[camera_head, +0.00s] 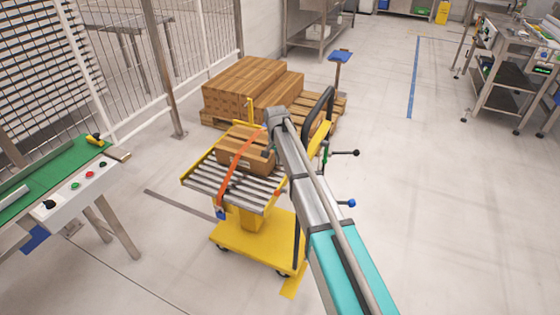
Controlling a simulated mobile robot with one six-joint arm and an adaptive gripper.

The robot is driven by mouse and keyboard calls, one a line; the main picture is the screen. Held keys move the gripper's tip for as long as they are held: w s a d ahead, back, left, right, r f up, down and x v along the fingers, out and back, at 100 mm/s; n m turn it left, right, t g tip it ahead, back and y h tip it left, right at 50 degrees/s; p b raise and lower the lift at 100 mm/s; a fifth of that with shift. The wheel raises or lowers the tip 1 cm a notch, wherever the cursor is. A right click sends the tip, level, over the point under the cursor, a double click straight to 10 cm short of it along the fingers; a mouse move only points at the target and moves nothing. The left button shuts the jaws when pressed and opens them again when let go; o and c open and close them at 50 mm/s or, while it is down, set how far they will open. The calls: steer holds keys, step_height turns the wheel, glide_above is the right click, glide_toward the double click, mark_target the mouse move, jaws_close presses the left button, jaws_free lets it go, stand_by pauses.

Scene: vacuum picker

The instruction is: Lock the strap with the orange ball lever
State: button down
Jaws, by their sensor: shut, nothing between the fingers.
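An orange strap (238,151) runs over a cardboard box (260,168) on the roller top (215,183) of a yellow cart (235,238). A small orange-red spot (281,191) shows at the roller top's right edge, close beside my arm. I cannot tell if it is the ball of the lever. A lever with a black ball (356,153) and one with a blue ball (351,203) stick out to the right of my arm. My arm crosses the cart's right side. Its bent joint is near the box, and my gripper is hidden behind the arm.
A pallet with stacked brown boxes (245,88) stands behind the cart. A green-topped conveyor with a button panel (75,190) is at left, before a wire fence. A steel bench (505,90) is at far right. The floor (455,210) right of my arm is clear.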

mark_target(277, 192)
steer(key=shift+s+d+f+b, duration=0.1)
steer(key=shift+s+f+b, duration=0.35)
steer(key=shift+f+b, duration=1.25)
steer(key=shift+s+d+f+b, duration=0.1)
steer(key=shift+s+f+b, duration=0.35)
steer(key=shift+f+b, duration=1.3)
steer(key=shift+s+f+b, duration=0.45)
steer(key=shift+f+b, duration=1.1)
steer(key=shift+f, duration=0.3)
steer(key=shift+s, duration=0.1)
steer(key=shift+s+a+f+t+b, duration=0.15)
steer(key=shift+s+f+t+b, duration=0.35)
steer(key=shift+s+t+b, duration=0.15)
steer(key=shift+s+a+f+t+h+b, duration=0.25)
steer(key=shift+s+f+t+h+b, duration=0.15)
steer(key=shift+f+t+b, duration=0.25)
steer(key=shift+r, duration=0.25)
